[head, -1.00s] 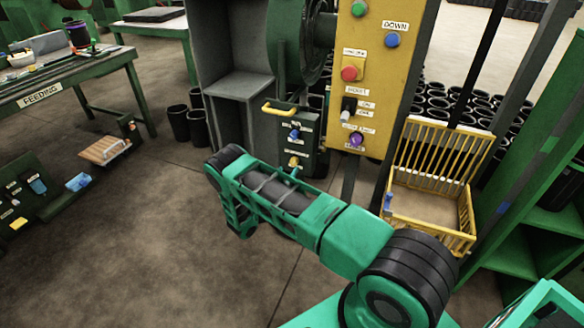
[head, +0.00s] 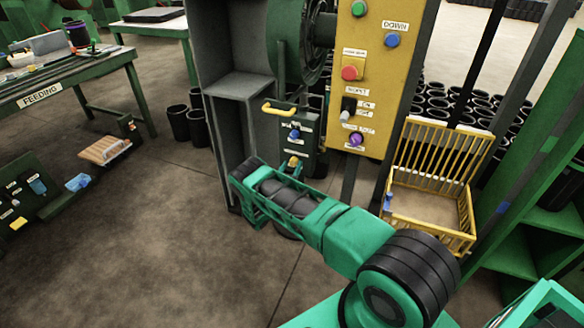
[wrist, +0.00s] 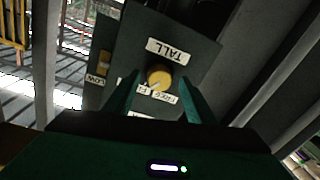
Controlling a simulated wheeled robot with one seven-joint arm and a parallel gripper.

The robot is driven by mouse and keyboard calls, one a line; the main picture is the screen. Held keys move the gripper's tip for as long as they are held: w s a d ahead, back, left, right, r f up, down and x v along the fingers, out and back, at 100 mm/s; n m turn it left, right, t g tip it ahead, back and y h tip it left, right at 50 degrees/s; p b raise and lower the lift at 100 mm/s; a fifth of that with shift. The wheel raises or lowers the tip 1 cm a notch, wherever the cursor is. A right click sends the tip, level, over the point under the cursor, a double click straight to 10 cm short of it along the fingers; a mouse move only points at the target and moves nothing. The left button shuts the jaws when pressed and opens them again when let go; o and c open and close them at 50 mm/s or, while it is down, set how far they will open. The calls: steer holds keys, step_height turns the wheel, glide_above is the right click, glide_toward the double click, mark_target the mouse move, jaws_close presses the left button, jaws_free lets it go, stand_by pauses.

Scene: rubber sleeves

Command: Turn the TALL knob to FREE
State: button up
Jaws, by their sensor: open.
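The yellow TALL knob (wrist: 159,76) sits on a dark panel (wrist: 205,50) under a white TALL label (wrist: 170,50) in the wrist view. Small white labels lie along its lower edge; one seems to read FREE (wrist: 168,97). Which way the knob points is not clear. My gripper (wrist: 160,90) is open, with one green finger on each side of the knob; whether they touch it I cannot tell. In the head view a yellow knob (head: 292,162) shows low on the dark box, just beyond my arm, which hides the gripper.
A LOW label (wrist: 96,81) and a yellow part sit at the panel's left. The box has a yellow handle (head: 280,108) and a blue knob (head: 294,135). A yellow control panel (head: 376,100) and a yellow wire basket (head: 430,200) stand to the right.

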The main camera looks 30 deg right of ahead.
steer(key=shift+w+d, duration=0.4)
steer(key=c, duration=1)
steer(key=shift+c, duration=0.2)
